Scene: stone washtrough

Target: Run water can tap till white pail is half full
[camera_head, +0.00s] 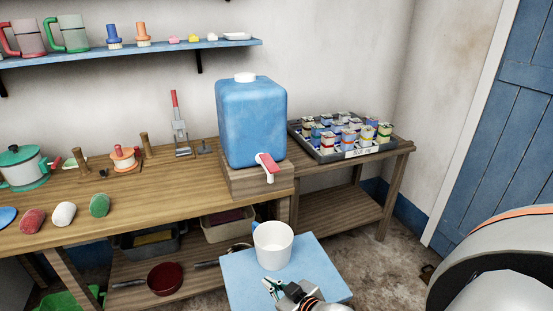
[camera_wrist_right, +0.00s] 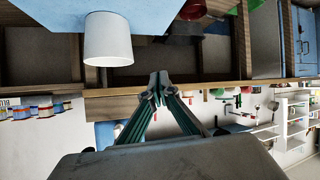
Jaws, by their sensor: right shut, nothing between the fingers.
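The blue water can (camera_head: 251,120) stands on a wooden block at the table's front edge. Its tap (camera_head: 268,166) has a red lever and a white spout; no water stream shows. The white pail (camera_head: 273,247) stands upright on a light blue stool top (camera_head: 240,280), lower in the picture than the spout. Its visible inside looks pale, and I cannot make out a water level. My right gripper (camera_head: 272,288) is in front of the pail, apart from it, shut and empty. In the wrist view the pail (camera_wrist_right: 107,42) is beside its closed fingertips (camera_wrist_right: 158,82). My left gripper is not in view.
A dark tray (camera_head: 330,157) of small tins stands right of the can. A lower shelf holds bins and a red pan (camera_head: 165,279). A blue door (camera_head: 505,130) is at right.

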